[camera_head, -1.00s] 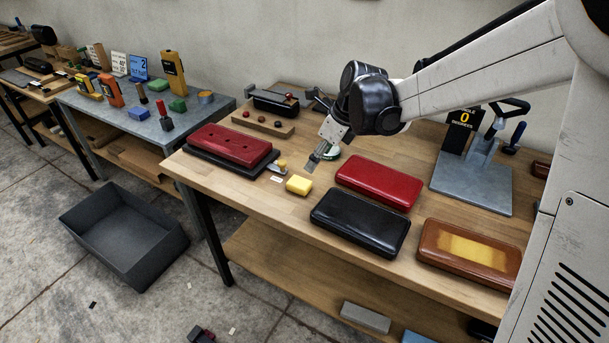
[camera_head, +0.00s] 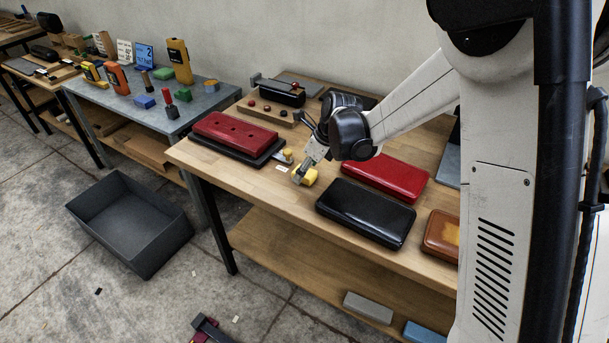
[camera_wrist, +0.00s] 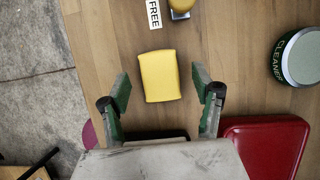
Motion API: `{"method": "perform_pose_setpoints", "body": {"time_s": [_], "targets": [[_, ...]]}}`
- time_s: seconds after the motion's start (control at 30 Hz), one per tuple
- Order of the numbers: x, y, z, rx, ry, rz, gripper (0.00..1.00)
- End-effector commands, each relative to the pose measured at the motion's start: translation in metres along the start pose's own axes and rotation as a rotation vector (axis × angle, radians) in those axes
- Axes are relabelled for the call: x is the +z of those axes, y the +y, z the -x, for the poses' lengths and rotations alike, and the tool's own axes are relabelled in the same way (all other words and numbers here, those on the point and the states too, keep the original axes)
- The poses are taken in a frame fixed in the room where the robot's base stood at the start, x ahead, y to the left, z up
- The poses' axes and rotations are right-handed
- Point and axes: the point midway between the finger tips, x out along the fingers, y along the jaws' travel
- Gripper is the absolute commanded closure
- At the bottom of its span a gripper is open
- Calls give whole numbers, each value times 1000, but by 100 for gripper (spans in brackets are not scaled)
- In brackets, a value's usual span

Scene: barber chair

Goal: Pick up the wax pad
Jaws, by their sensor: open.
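The wax pad appears to be the yellow block (camera_head: 311,178) on the wooden bench top, left of the red and black cushions. It also shows in the wrist view (camera_wrist: 160,76) as a plain rounded yellow block. My gripper (camera_head: 303,173) is over it, partly hiding it in the head view. In the wrist view my gripper (camera_wrist: 161,84) is open. One finger is at each side of the pad, with a visible gap on both sides. The fingers hold nothing. Their exact height above the bench is hard to tell.
A small yellow-topped item (camera_wrist: 182,6) and a "FREE" label (camera_wrist: 154,13) lie beyond the pad. A cleaner tin (camera_wrist: 299,56) stands to the right. Red (camera_head: 385,177) and black (camera_head: 366,212) cushions lie close right. The bench's front edge is near.

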Motion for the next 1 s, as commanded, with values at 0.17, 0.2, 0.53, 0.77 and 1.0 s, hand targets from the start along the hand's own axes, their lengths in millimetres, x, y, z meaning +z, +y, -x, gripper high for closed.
{"method": "perform_pose_setpoints", "body": {"time_s": [0.17,0.2,0.53,0.77,1.0], "targets": [[0,0,-16,0,0,0,38],[0,0,-18,0,0,0,38],[-1,0,-18,0,1,0,51],[-1,0,-18,0,1,0,79],[0,0,-17,0,1,0,82]]}}
